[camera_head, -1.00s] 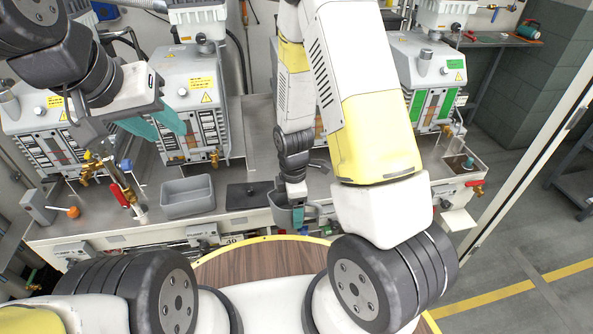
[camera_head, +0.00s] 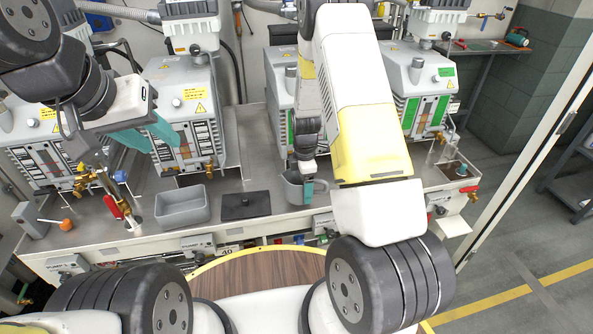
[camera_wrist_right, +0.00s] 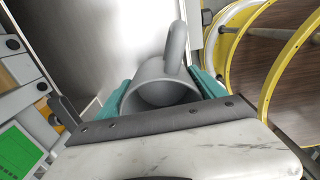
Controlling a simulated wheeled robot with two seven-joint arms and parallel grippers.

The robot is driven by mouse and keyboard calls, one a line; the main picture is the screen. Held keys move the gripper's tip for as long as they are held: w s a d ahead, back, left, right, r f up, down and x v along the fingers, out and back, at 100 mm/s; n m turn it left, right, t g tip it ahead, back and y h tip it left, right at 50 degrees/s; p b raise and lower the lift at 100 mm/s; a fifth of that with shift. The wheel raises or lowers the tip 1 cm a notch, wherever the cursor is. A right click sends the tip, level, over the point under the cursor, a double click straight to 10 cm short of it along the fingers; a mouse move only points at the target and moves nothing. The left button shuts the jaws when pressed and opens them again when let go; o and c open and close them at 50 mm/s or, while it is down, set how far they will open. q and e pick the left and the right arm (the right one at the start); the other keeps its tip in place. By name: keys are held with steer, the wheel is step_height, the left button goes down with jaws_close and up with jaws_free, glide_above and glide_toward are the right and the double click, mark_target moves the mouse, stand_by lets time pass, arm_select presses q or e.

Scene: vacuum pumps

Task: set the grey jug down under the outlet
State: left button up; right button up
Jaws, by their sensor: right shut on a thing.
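The grey jug (camera_head: 293,190) is at the front part of the steel bench, to the right of a black plate; it also shows in the right wrist view (camera_wrist_right: 165,85), with its handle upward. My right gripper (camera_head: 306,188) is shut on it, with teal fingers on both sides of the body in the wrist view (camera_wrist_right: 160,95). I cannot tell whether the jug's base touches the bench. The middle pump (camera_head: 284,95) is behind my right arm, which hides its outlet. My left gripper (camera_head: 150,138) is open and empty in front of the left pumps.
A grey tray (camera_head: 182,205) and a black plate (camera_head: 246,205) lie on the bench (camera_head: 232,165) left of the jug. A brass tap (camera_head: 209,165) hangs from the pump at left. A round wooden table (camera_head: 262,270) is in front.

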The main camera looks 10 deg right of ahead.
steer(key=f, duration=0.1)
steer(key=w+f, duration=0.1)
steer(key=shift+w+d+f, duration=0.1)
steer(key=shift+d+f, duration=0.25)
steer(key=shift+d, duration=0.05)
steer(key=shift+f, duration=0.3)
steer(key=shift+f, duration=0.15)
steer(key=o, duration=1.5)
steer(key=shift+c, duration=0.2)
